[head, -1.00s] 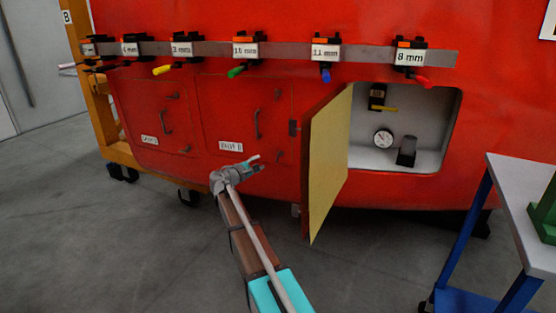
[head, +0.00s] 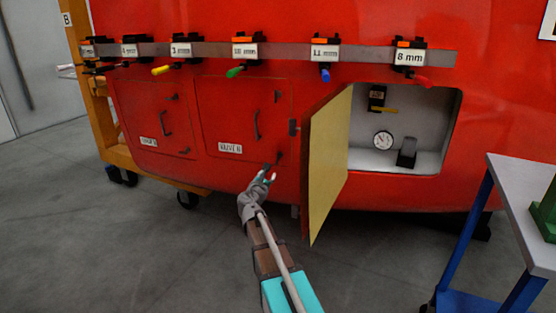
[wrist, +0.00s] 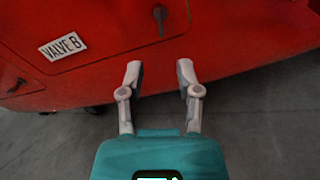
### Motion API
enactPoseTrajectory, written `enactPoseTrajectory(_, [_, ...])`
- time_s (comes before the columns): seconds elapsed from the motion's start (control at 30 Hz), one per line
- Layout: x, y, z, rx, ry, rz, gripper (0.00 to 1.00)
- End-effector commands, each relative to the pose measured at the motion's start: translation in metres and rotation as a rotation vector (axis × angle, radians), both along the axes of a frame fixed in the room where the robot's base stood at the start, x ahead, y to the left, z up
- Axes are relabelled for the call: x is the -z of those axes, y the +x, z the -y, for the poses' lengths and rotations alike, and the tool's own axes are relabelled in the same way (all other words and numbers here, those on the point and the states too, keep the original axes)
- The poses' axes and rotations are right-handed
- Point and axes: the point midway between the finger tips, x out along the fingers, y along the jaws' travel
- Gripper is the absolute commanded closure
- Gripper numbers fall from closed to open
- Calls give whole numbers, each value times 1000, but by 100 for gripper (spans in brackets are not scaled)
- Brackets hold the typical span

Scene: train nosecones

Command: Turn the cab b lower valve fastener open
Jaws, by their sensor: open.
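The lower fastener of the VALVE B panel (head: 243,118) is a small dark handle (head: 279,157) at the panel's lower right corner on the red cab. In the wrist view the fastener (wrist: 160,19) sits at the top centre, and its handle looks roughly upright. My gripper (head: 267,177) is open and empty, just below the fastener and apart from it. In the wrist view the two fingertips (wrist: 160,74) are spread below the fastener, roughly in line with it. The VALVE B label (wrist: 62,46) is to the left.
An open door (head: 328,165) sticks out just right of the fastener, beside a recess with a gauge (head: 383,140). A rail of coloured-handled tools (head: 270,50) runs above. A blue-framed cart (head: 490,230) stands at the right.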

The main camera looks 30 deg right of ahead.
Motion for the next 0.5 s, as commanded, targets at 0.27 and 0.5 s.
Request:
enactPoseTrajectory(0.27, [0, 6, 5, 1, 1, 0, 56])
enactPoseTrajectory(0.5, [0, 25, 22, 4, 2, 1, 56])
